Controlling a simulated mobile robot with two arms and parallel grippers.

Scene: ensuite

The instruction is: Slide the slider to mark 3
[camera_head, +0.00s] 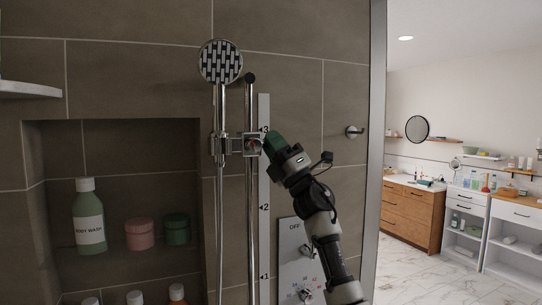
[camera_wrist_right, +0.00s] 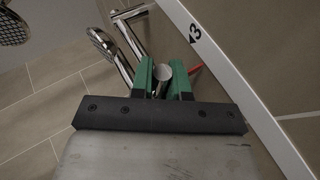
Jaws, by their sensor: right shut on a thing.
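The slider (camera_head: 236,145) is a chrome holder on the vertical rail (camera_head: 251,200), with the hand shower (camera_head: 220,62) above it. My right gripper (camera_head: 262,145) comes from the lower right and is shut on the slider's round knob; the knob (camera_wrist_right: 162,80) shows between the green fingers (camera_wrist_right: 164,76) in the wrist view. The white scale strip (camera_head: 264,185) stands right of the rail. Mark 3 (camera_wrist_right: 195,33) is beside the slider. A red pointer (camera_wrist_right: 197,69) sits close to the strip and appears a little below mark 3. My left gripper is not in view.
A wall niche at the left holds a body wash bottle (camera_head: 89,220), a pink jar (camera_head: 139,235) and a green jar (camera_head: 177,230). A shower control panel (camera_head: 291,250) is below, partly behind my right arm. A wall hook (camera_head: 354,132) is to the right.

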